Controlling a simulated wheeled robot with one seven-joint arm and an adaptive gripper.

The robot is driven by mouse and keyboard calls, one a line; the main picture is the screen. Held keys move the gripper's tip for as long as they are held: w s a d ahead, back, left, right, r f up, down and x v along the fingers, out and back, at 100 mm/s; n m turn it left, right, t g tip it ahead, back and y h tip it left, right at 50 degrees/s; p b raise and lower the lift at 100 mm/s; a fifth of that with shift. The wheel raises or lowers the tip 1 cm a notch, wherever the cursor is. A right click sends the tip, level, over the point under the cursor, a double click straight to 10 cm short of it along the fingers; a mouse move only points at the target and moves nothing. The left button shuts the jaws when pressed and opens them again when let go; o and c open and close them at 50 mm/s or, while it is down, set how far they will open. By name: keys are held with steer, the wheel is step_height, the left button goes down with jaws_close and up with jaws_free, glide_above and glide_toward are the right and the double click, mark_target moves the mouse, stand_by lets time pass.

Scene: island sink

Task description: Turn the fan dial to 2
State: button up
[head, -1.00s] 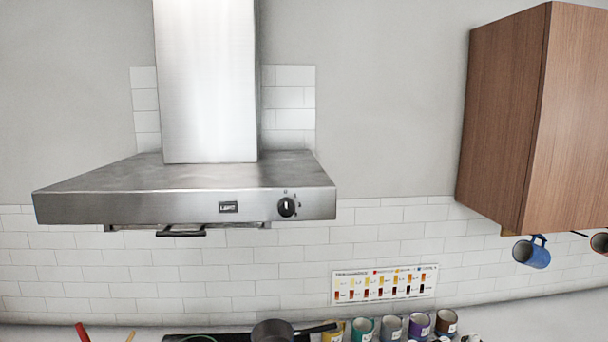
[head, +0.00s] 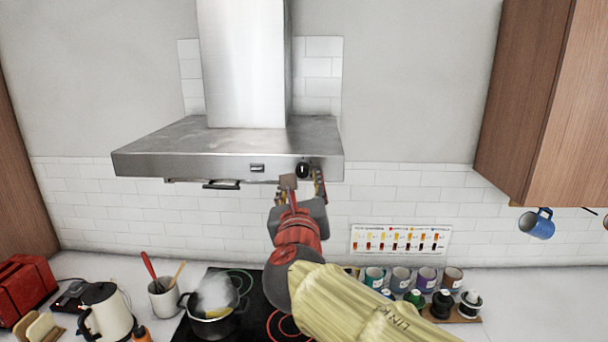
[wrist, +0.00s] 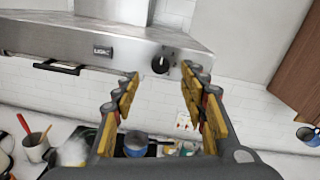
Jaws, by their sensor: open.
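The fan dial (head: 303,170) is a round black knob with a light pointer mark on the front panel of the steel range hood (head: 225,135), near its right end. In the wrist view the dial (wrist: 160,65) shows ahead, framed between my fingertips. The printed marks around it are too small to read. My gripper (head: 304,184) is raised just in front of and a little below the dial. In the wrist view my gripper (wrist: 160,74) is open, its yellow-padded fingers apart and empty. I cannot tell whether a fingertip touches the panel.
A wooden cabinet (head: 540,100) hangs at the right, with a blue mug (head: 537,223) below it. Under the hood stand a steaming pot (head: 212,305) on the black cooktop, a utensil holder (head: 163,298) and several coloured mugs. The wall beside the hood is clear.

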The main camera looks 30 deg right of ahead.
mark_target(302, 172)
steer(key=x, duration=0.7)
steer(key=shift+w, duration=0.15)
steer(key=shift+c, duration=0.4)
jaws_close()
